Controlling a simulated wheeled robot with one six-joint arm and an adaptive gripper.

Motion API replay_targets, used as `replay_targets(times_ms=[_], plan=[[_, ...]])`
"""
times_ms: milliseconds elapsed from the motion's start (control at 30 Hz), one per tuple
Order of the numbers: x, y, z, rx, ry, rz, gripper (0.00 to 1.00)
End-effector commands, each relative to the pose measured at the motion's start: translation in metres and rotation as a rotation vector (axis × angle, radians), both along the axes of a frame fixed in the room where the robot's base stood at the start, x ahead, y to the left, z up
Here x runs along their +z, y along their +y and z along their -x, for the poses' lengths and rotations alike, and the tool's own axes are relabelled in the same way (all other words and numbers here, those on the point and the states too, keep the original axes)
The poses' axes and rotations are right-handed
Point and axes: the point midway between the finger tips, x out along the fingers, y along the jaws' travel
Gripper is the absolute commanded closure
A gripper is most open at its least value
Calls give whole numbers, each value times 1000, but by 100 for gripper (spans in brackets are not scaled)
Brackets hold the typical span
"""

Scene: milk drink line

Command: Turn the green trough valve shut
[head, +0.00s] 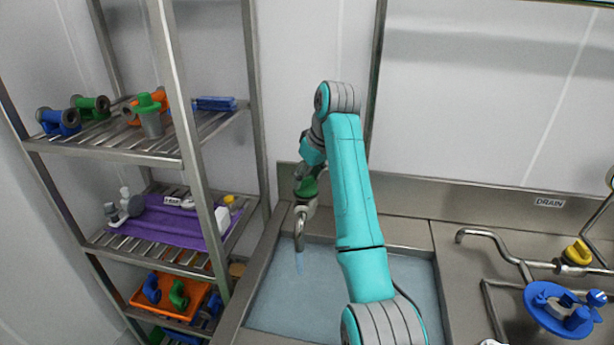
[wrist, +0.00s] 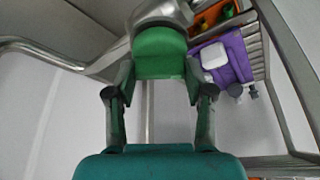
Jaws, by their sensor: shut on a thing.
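The green trough valve (head: 309,187) sits on a metal spout at the back left of the trough (head: 268,265). A thin stream of water (head: 299,262) shows below the spout's mouth. The trough holds water. My gripper (head: 302,178) is at the valve, partly hidden by my arm. In the wrist view the green valve handle (wrist: 160,52) is between the two fingers of my gripper (wrist: 158,85), which are shut on it. The metal spout (wrist: 80,65) runs off to the left there.
A metal shelf rack (head: 190,150) stands close on the left, with valve parts, a purple mat (head: 165,220) and an orange tray (head: 150,300). On the right are a yellow-handled tap (head: 577,252) and a blue fitting (head: 560,305). A wall stands behind the trough.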

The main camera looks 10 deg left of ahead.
Motion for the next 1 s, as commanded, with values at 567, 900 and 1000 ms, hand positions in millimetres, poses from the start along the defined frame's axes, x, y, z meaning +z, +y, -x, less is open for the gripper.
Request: replay_targets(times_ms=[567,900,1000], plan=[[0,2,2,-363,0,0,82],[0,3,2,-672,0,1,82],[0,4,2,-746,0,1,82]])
